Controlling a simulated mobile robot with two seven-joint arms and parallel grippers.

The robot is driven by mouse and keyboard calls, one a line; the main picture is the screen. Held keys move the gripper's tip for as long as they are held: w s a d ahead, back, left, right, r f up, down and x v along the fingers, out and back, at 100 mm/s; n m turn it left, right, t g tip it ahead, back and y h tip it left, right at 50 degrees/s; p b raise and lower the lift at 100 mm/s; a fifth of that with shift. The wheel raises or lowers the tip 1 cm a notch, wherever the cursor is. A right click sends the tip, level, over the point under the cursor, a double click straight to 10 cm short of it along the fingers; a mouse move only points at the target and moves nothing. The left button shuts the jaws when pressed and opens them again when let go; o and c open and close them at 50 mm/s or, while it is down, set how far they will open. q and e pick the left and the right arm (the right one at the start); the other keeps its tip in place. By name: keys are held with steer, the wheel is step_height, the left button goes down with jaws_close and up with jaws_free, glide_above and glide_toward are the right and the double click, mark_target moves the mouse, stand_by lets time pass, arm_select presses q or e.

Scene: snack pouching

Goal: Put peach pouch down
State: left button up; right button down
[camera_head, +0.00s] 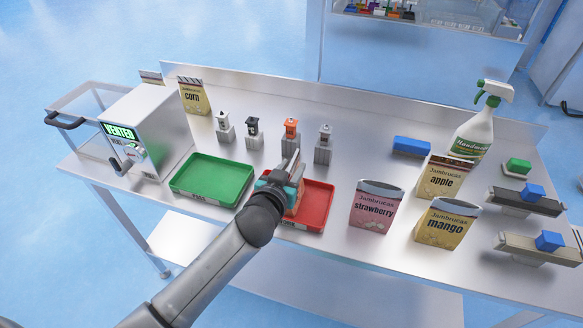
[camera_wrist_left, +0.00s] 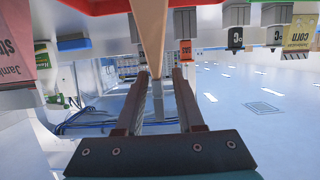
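The peach pouch (camera_head: 294,203) stands in the red tray (camera_head: 318,219), mostly hidden behind my left gripper. In the left wrist view, which is upside down, the pouch (camera_wrist_left: 150,35) shows as a tan wedge, its narrow top edge reaching between the fingers. My left gripper (camera_head: 291,170) is over the left part of the red tray. Its fingers (camera_wrist_left: 161,75) look open around the pouch, with a slim gap visible on either side. My right gripper is not in view.
A green tray (camera_head: 213,160) lies left of the red one. Strawberry (camera_head: 374,210), apple (camera_head: 437,183) and mango (camera_head: 444,226) pouches stand to the right. Several stamps, including an orange one (camera_head: 290,130), stand behind. A spray bottle (camera_head: 474,128) stands at back right.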

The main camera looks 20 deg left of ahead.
arm_select(q)
steer(key=shift+r, duration=0.1)
steer(key=shift+s+r, duration=0.1)
steer(key=shift+r, duration=0.05)
steer(key=p+v, duration=0.1)
steer(key=v, duration=1)
steer(key=shift+s, duration=0.4)
